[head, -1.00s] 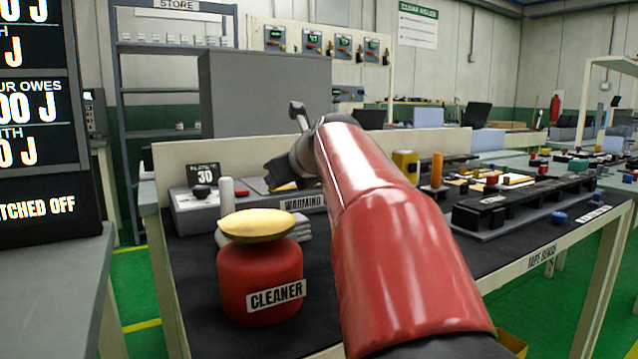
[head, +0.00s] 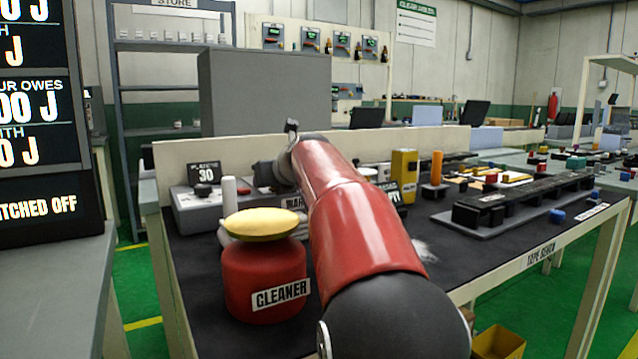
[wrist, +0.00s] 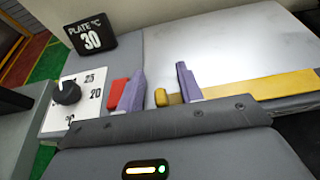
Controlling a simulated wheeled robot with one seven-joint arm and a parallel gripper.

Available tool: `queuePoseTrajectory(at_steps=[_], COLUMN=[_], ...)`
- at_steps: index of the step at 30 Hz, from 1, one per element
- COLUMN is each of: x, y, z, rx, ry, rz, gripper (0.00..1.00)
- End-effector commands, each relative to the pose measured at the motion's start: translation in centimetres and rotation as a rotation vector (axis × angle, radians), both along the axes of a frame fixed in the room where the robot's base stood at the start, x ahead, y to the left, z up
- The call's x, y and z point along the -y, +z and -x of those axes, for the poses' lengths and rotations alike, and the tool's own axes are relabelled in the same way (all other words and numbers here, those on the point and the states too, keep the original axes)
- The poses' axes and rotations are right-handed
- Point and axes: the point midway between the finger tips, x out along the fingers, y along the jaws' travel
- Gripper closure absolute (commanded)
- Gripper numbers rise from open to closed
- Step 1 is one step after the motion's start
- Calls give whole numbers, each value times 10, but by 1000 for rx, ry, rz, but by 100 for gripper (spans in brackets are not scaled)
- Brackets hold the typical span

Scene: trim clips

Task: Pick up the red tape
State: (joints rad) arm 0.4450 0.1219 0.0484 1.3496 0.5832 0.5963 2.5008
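A small red piece (wrist: 119,92) sits on the warming unit in the wrist view, just left of my gripper's left finger and partly behind it. It also shows as a small red spot in the head view (head: 243,191). I cannot tell whether it is the red tape. My gripper (wrist: 160,90) has two purple fingers spread apart with a gap between them. The end of a yellow strip (wrist: 262,85) shows in and behind that gap; I see nothing gripped. In the head view my fingers are hidden behind my red arm.
The warming unit (head: 190,212) has a dial (wrist: 67,92) and a display (wrist: 90,35) reading 30. A red cleaner pot (head: 262,278) with a yellow top stands in front. A yellow box (head: 404,163) and an orange cylinder (head: 437,166) stand right of my arm.

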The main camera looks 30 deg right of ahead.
Motion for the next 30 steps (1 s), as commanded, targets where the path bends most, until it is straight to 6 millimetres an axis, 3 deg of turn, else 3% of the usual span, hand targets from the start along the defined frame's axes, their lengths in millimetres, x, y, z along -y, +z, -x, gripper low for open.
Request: queuePoseTrajectory(at_steps=[4, 12, 24, 30], x=[0, 0, 0, -1], y=[0, 0, 2, 31], z=[0, 1, 1, 0], rx=[0, 0, 0, 2], ry=[0, 0, 0, 2], rz=[0, 1, 1, 2], gripper=[64, 99, 100, 100])
